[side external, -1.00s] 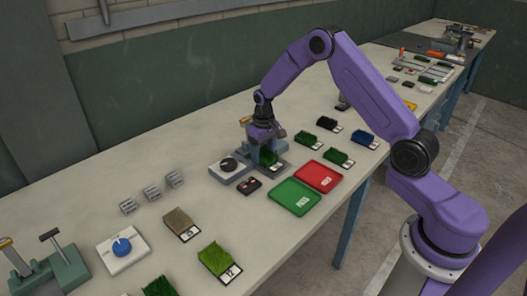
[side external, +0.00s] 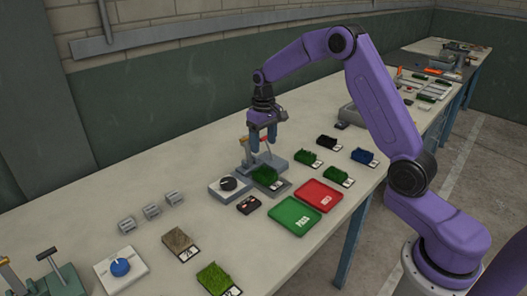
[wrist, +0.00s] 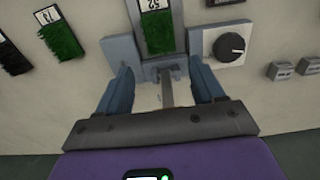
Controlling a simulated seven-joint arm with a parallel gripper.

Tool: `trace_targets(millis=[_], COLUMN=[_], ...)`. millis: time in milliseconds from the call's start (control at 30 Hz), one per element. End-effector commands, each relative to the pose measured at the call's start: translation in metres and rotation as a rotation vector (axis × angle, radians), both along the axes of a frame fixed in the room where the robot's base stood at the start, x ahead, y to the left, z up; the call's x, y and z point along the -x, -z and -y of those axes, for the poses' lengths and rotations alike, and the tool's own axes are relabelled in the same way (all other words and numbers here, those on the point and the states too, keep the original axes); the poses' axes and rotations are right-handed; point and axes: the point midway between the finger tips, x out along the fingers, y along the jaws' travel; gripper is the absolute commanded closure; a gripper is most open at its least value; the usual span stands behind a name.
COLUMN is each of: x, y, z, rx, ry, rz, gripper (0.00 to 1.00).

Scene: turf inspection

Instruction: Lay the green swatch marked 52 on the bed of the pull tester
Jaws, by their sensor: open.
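The green swatch (side external: 265,176) lies on the bed of the grey pull tester (side external: 280,190). In the wrist view the swatch (wrist: 159,36) rests flat on the bed, and its white label, upside down and cut by the top edge, appears to read 52. My gripper (side external: 263,144) is open and empty above the tester, apart from the swatch. In the wrist view its two blue fingers (wrist: 163,80) stand wide apart, with part of the tester between them.
A dial box (side external: 230,186) adjoins the tester on the left. A green tray (side external: 295,216) and a red tray (side external: 319,196) lie in front. Other swatches, including a green one (side external: 338,176), lie to the right. Small grey blocks (side external: 151,211) stand at left. Bare table lies behind.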

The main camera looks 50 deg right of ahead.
Motion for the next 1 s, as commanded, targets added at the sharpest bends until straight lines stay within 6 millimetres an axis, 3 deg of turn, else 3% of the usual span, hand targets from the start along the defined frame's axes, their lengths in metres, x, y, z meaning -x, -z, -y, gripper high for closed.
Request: trace_targets(millis=[267,367,467,700,1000], x=[0.002,0.008,0.024,0.093,0.202], y=[-0.008,-0.013,-0.023,-0.048,-0.067], z=[-0.002,-0.014,-0.039,-0.103,-0.144], rx=[0.000,0.000,-0.001,-0.002,-0.006], ry=[-0.006,-0.038,-0.106,-0.326,-0.602], rz=[-0.001,0.001,0.005,0.010,0.016], gripper=[0.32,0.32,0.32,0.32,0.32])
